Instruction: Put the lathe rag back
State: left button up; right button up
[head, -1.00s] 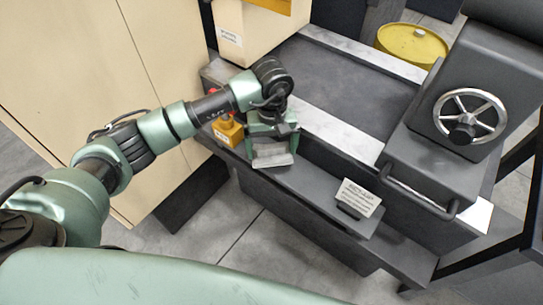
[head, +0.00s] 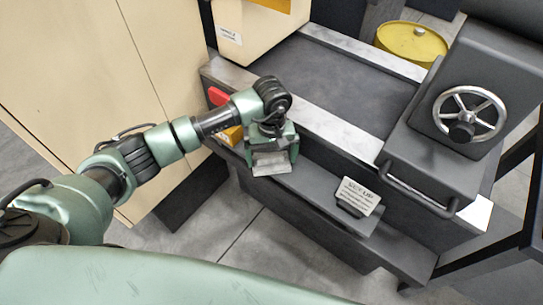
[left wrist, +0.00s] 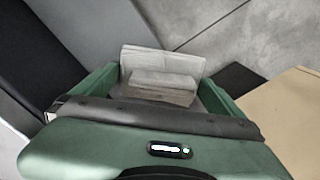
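A folded grey-white rag (head: 272,164) shows below my left gripper (head: 272,147) in the head view. In the left wrist view the rag (left wrist: 162,75) lies between the two green fingers of the left gripper (left wrist: 160,95), which appear closed on its sides. The gripper is over the dark front ledge (head: 312,187) of the lathe, near its left end. The rag's near edge overlaps the ledge's front edge in the picture; I cannot tell whether it touches the ledge. My right gripper is not in view.
A small label stand (head: 357,196) is on the ledge to the right. A handwheel (head: 468,114) and a bar handle (head: 418,190) are at right. A yellow barrel (head: 411,42) stands behind.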

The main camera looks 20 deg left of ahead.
aim_at(272, 156)
pick_arm(q)
jog(key=shift+r, duration=0.1)
jog(key=shift+r, duration=0.25)
notch_tip(272, 156, up, 12)
jog(key=b, duration=0.1)
jog(key=shift+f, duration=0.2)
dwell(0.3)
